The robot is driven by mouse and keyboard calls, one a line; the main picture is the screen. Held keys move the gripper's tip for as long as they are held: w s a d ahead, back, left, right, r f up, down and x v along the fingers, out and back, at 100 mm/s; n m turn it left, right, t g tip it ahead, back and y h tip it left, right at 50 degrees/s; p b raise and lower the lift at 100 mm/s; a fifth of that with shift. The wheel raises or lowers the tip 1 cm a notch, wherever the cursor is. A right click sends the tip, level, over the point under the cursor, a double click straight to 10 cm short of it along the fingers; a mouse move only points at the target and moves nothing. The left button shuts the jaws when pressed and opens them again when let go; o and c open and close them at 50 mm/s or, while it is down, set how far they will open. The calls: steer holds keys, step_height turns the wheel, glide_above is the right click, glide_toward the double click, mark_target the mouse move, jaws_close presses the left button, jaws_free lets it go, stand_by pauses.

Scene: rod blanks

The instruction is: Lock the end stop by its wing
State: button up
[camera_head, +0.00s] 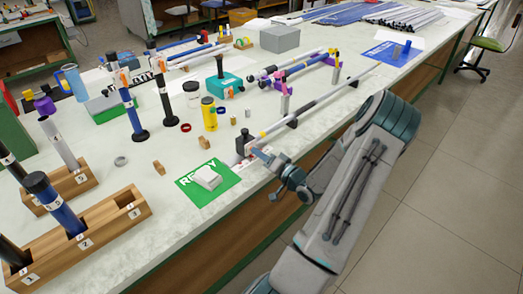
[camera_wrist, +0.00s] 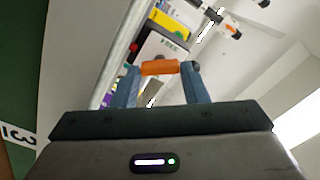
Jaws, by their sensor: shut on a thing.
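The end stop (camera_head: 241,146) is a small dark block at the near end of a grey rod (camera_head: 310,103) that lies on low supports. My gripper (camera_head: 262,153) reaches in from the right beside this block. In the wrist view an orange wing (camera_wrist: 160,67) lies across between the two blue-grey fingertips, and my gripper (camera_wrist: 161,75) is shut on it. Behind the wing is a dark block with a white label (camera_wrist: 171,45) reading "FREE". The fingers hide part of the stop, and the wing cannot be made out in the head view.
A green mat (camera_head: 189,186) marked READY, with a pale block (camera_head: 208,177), lies left of my gripper. A yellow container (camera_head: 209,114) stands behind. Wooden racks (camera_head: 100,221) with upright rods stand at the left. The table's front edge runs under my arm.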

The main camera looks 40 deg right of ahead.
steer(key=m+p, duration=0.2)
steer(key=m, duration=0.1)
steer(key=shift+r+m, duration=0.1)
steer(key=shift+m, duration=0.3)
steer(key=shift+m+p, duration=0.95)
steer(key=shift+m, duration=0.75)
steer(key=o, duration=1)
steer(key=shift+f, duration=0.2)
